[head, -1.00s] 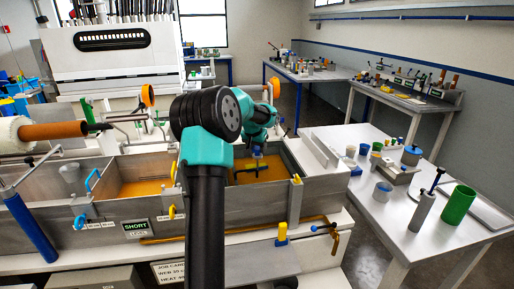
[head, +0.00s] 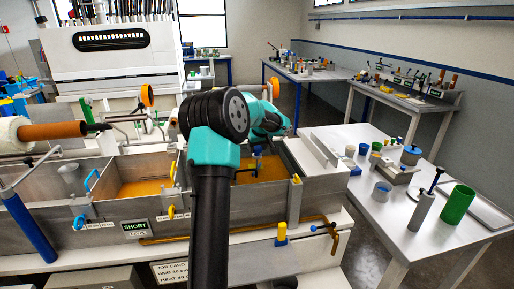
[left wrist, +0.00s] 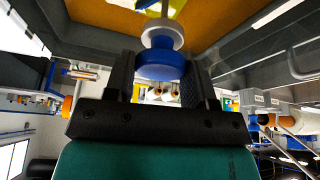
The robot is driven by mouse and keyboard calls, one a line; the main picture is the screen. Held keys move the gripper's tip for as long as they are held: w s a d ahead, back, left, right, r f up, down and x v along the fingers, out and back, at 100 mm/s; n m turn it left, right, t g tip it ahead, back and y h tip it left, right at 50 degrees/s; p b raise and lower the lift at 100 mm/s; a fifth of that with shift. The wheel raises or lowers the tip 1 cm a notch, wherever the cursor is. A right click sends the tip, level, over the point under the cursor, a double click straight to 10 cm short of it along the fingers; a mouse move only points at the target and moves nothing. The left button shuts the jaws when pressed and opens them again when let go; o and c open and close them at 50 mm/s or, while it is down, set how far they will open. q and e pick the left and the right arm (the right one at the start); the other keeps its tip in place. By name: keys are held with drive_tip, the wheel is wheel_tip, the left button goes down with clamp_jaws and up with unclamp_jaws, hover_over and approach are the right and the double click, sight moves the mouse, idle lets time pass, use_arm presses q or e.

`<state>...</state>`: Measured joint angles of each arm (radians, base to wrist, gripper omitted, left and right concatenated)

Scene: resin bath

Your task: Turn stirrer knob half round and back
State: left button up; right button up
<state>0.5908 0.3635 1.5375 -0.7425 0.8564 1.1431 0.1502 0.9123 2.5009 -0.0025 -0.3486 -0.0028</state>
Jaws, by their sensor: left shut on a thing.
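The stirrer knob is a round blue knob (left wrist: 160,66) on a pale collar and shaft, in the upper middle of the left wrist view. In the head view a small blue part (head: 257,151) shows above the orange resin bath, below my arm. My left gripper (left wrist: 158,82) has a dark finger on each side of the knob and is shut on it. In the head view my left arm hides most of the gripper and the knob's surroundings. My right gripper is not in view.
Orange resin (head: 147,187) fills the open steel trough, whose walls and divider stand close around the stirrer. Blue and yellow handles (head: 281,232) line its front. A white table (head: 404,232) with a green cup (head: 458,204) and small vessels stands at the right.

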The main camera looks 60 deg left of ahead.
use_arm(q)
drive_tip(key=n+g, duration=0.1)
drive_tip(key=n, duration=0.2)
drive_tip(key=n+g, duration=0.1)
drive_tip(key=n, duration=0.2)
drive_tip(key=shift+w+g, duration=0.15)
drive_tip(key=shift+g, duration=0.15)
drive_tip(key=n+g, duration=0.1)
drive_tip(key=n, duration=0.2)
drive_tip(key=n+g+h, duration=0.1)
drive_tip(key=n, duration=0.2)
drive_tip(key=shift+w+n+h, duration=0.1)
drive_tip(key=shift+n+h, duration=0.2)
drive_tip(key=shift+n, duration=0.1)
drive_tip(key=n+h, duration=0.1)
drive_tip(key=n, duration=0.2)
drive_tip(key=n+h, duration=0.1)
drive_tip(key=n, duration=0.2)
drive_tip(key=shift+a+g, duration=0.15)
drive_tip(key=shift+g, duration=0.25)
drive_tip(key=n+h, duration=0.2)
drive_tip(key=n, duration=0.3)
drive_tip(key=shift+a+n, duration=0.1)
drive_tip(key=shift+n, duration=0.2)
drive_tip(key=o, duration=0.9)
